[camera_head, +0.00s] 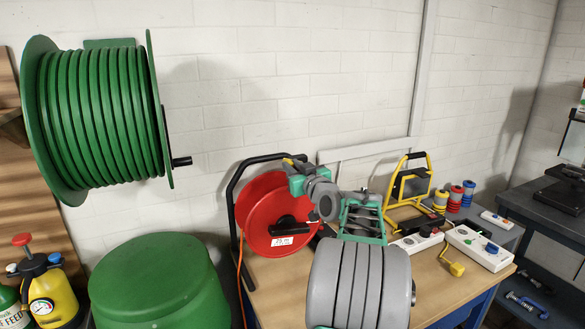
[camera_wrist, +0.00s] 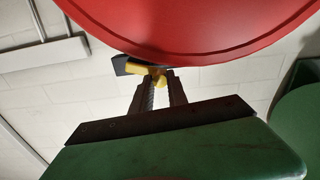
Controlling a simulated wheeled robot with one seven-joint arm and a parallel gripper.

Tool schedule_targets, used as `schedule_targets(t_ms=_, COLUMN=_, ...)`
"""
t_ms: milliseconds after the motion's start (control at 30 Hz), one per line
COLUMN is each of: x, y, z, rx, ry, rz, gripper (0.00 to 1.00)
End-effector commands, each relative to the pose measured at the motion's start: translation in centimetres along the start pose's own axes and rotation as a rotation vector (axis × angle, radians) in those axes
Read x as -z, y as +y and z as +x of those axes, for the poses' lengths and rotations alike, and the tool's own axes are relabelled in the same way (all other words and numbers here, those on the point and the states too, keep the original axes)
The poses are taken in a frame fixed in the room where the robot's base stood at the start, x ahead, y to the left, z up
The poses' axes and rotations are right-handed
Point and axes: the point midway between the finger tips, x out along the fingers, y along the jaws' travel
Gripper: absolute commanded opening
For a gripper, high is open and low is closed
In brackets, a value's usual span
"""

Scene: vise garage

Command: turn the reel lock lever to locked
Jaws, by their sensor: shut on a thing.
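The red cable reel (camera_head: 262,207) stands on the wooden bench in a black tube frame (camera_head: 234,190). It also fills the top of the wrist view (camera_wrist: 200,25). The yellow reel lock lever (camera_wrist: 150,70) sits just below the red disc in the wrist view, beside a dark block (camera_wrist: 122,65). My gripper (camera_wrist: 160,84) is shut on the lever, with a finger on each side. In the head view my gripper (camera_head: 292,164) is at the top of the reel frame, where only a bit of yellow shows. The lever's exact angle is hard to tell.
A large green hose reel (camera_head: 95,120) hangs on the wall at left, above a green bin (camera_head: 160,282). A yellow work lamp (camera_head: 410,185), white power strips (camera_head: 478,246) and several wire spools (camera_head: 455,199) stand to the right on the bench.

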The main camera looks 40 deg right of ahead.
Motion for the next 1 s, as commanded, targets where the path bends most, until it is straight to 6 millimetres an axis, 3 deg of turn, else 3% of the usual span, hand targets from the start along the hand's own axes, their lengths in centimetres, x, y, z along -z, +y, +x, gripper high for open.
schedule_targets(t_ms=367, x=0.5, y=0.3, z=0.0, rx=0.0, ry=0.0, rz=0.123, gripper=0.0)
schedule_targets(t_ms=1000, x=2.5, y=2.6, z=0.0, rx=0.0, ry=-0.001, rz=0.698, gripper=0.0)
